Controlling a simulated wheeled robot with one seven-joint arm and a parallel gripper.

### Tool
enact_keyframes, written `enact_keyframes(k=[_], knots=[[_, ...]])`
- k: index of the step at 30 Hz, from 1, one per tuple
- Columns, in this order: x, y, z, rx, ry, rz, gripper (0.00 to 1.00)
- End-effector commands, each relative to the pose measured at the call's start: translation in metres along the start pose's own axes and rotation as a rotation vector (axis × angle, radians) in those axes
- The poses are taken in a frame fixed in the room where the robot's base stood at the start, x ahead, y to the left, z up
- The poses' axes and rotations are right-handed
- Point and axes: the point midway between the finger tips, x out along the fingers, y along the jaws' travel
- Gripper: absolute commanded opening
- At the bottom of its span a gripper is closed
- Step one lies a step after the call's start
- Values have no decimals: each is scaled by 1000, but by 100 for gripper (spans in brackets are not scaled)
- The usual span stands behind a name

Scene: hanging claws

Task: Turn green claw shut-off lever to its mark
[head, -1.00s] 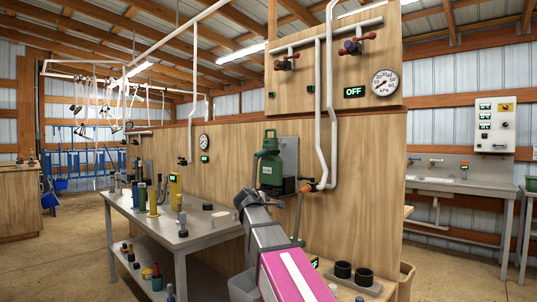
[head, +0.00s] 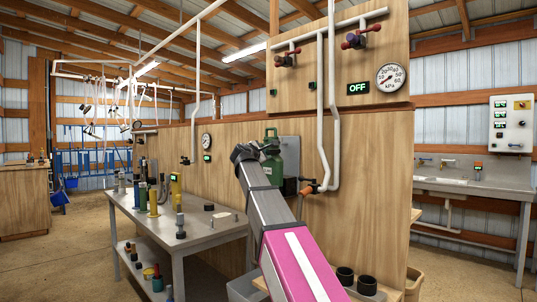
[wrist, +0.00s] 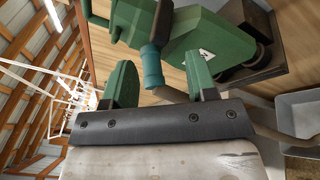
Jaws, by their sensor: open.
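A green machine body (head: 272,150) is mounted by the wooden partition, partly hidden behind my arm. It also fills the upper part of the wrist view (wrist: 205,38). My gripper (head: 243,152) is raised in front of it. In the wrist view its two green fingers (wrist: 159,65) are apart. Pale claws (head: 88,120) hang far off at the left. I cannot make out a green claw, its shut-off lever or the mark.
A grey bench (head: 185,225) with several coloured cylinders stands left of my arm. White pipes with an orange-handled valve (head: 309,189) run down the partition right of it. An OFF display (head: 358,88) and a gauge (head: 391,77) are above. Floor at left is open.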

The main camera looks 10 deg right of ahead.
Motion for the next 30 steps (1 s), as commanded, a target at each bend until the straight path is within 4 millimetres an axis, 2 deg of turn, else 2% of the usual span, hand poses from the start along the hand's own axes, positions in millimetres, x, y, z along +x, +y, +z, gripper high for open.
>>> enact_keyframes(k=[1, 3, 9, 22, 24, 27, 30], knots=[[12, 1, -1, 0, -1, -1, 52], [23, 1, -1, 0, -1, -1, 52], [46, 1, 0, 0, -1, 0, 52], [52, 0, 0, 1, 0, 0, 52], [52, 0, 0, 1, 0, 0, 29], [52, 0, 0, 1, 0, 0, 3], [52, 0, 0, 1, 0, -1, 3]])
